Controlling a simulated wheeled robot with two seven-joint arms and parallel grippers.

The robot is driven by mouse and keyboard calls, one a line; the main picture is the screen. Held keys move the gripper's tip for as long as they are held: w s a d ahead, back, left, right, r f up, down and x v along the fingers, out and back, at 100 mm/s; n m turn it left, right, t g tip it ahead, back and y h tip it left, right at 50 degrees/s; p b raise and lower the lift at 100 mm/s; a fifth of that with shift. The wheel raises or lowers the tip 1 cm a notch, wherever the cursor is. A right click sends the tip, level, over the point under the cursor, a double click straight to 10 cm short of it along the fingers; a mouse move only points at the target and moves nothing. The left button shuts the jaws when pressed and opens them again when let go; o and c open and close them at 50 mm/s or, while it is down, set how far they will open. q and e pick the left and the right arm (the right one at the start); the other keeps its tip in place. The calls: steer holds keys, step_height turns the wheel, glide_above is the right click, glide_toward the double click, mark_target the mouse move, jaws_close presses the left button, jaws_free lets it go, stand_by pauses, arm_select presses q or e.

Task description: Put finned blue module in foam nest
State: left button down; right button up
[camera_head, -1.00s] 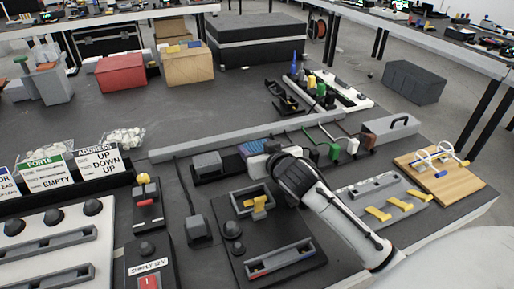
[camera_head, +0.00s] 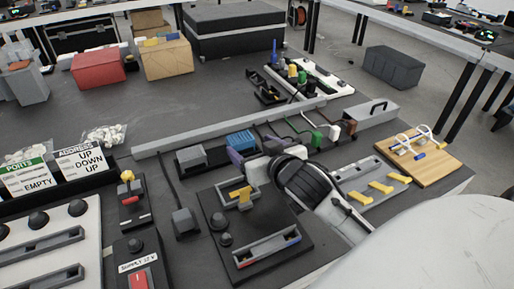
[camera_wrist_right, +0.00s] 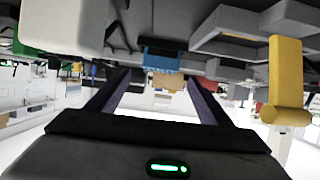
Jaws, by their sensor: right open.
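The finned blue module (camera_head: 240,140) sits near the middle of the bench, beside a grey block on a dark base. In the right wrist view the blue module (camera_wrist_right: 162,57) shows ahead, between and beyond my fingertips. My right gripper (camera_head: 246,163) reaches in from the right, low and close to the module. Its fingers (camera_wrist_right: 158,78) are apart with nothing visible between them. I cannot tell for certain which dark holder is the foam nest. My left gripper is not in view.
A grey-walled tray with a yellow piece (camera_head: 240,194) lies just in front of my gripper. Coloured connectors with cables (camera_head: 317,136) stand to the right. A long grey rail (camera_head: 190,140) runs behind.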

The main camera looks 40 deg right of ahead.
steer(key=shift+v, duration=1.45)
